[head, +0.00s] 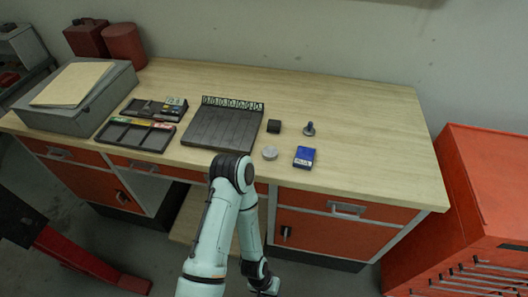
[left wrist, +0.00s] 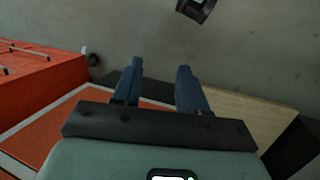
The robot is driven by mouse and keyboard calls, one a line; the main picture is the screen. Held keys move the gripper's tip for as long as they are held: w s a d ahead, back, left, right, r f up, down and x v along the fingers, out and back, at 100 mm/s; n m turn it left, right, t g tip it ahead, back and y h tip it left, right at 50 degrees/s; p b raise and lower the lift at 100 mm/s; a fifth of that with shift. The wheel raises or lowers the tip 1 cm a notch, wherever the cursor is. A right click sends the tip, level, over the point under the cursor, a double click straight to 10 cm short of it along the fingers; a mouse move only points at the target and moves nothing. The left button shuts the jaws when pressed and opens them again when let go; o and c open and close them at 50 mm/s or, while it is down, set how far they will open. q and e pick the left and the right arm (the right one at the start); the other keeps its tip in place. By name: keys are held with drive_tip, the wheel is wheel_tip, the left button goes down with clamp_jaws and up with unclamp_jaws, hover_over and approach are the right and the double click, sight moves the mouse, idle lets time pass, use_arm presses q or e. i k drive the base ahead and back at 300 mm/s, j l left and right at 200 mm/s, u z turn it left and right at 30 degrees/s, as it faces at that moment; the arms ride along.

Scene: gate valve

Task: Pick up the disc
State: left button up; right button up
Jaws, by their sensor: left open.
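The disc (head: 270,153), a small light grey round piece, lies flat on the wooden workbench (head: 370,120) near its front edge. My left arm folds up in front of the bench and back down. My left gripper (head: 266,287) hangs low at the bottom edge of the head view, below the bench top and well apart from the disc. In the left wrist view its two blue fingers (left wrist: 159,72) are spread with nothing between them. The disc does not show in that view. My right gripper is not in view.
Beside the disc are a blue box (head: 305,157), a dark block (head: 274,127) and a dark knobbed part (head: 309,129). A black ribbed tray (head: 222,128) lies to the left. Orange drawers (head: 330,232) front the bench. A red cabinet (head: 470,210) stands right. The bench's right end is clear.

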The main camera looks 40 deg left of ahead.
sight(269, 153)
drive_tip(key=u, duration=0.4)
drive_tip(key=l+u, duration=0.15)
drive_tip(key=u, duration=0.6)
drive_tip(key=l+u, duration=0.15)
drive_tip(key=u, duration=0.2)
drive_tip(key=i, duration=0.05)
